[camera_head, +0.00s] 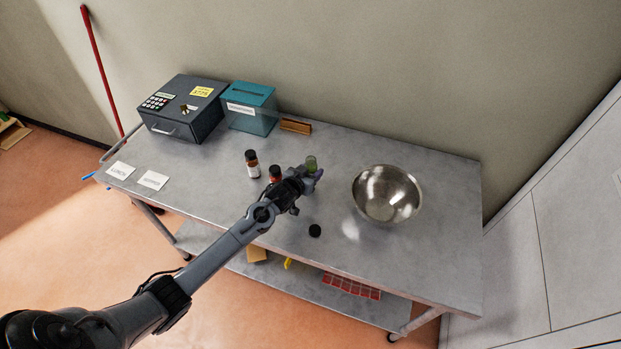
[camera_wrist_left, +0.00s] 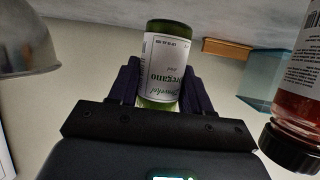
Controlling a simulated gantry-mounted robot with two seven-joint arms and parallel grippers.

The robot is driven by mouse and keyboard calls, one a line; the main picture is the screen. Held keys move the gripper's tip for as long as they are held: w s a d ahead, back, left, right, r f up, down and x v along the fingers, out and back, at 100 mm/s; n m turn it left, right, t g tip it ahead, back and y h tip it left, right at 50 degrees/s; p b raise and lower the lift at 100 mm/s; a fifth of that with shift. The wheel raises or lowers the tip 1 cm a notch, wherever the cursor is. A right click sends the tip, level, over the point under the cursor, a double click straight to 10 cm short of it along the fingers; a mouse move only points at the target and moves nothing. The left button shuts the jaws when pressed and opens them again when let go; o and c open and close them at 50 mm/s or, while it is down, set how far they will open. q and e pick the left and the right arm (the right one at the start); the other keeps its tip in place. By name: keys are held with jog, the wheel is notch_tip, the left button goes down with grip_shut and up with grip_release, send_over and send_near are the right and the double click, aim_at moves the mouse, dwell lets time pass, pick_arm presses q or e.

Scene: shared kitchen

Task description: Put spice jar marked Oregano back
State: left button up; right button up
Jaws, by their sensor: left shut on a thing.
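The jar marked Oregano is a small green glass jar (camera_head: 311,162) with a white label, right of the other jars. My left gripper (camera_head: 309,174) is shut on it. In the left wrist view the label of the Oregano jar (camera_wrist_left: 163,66) reads upside down between the two dark fingers (camera_wrist_left: 160,88). No black cap shows on this jar; the gripper hides part of it. I cannot tell whether it touches the table. A loose black cap (camera_head: 315,230) lies on the table, nearer the front edge. My right gripper is out of view.
Two black-capped spice jars stand left of the gripper: one (camera_head: 252,164) behind, one (camera_head: 275,174) close beside it. A steel bowl (camera_head: 387,194) stands right. A small wooden block (camera_head: 295,126), teal box (camera_head: 250,107) and grey cash box (camera_head: 184,108) line the back. The right front tabletop is clear.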

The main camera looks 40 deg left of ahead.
pick_arm(q)
jog(key=shift+f, duration=1.55)
jog(key=shift+f, duration=0.2)
jog(key=o, duration=1.1)
jog(key=shift+o, duration=0.2)
jog(key=shift+r, duration=0.1)
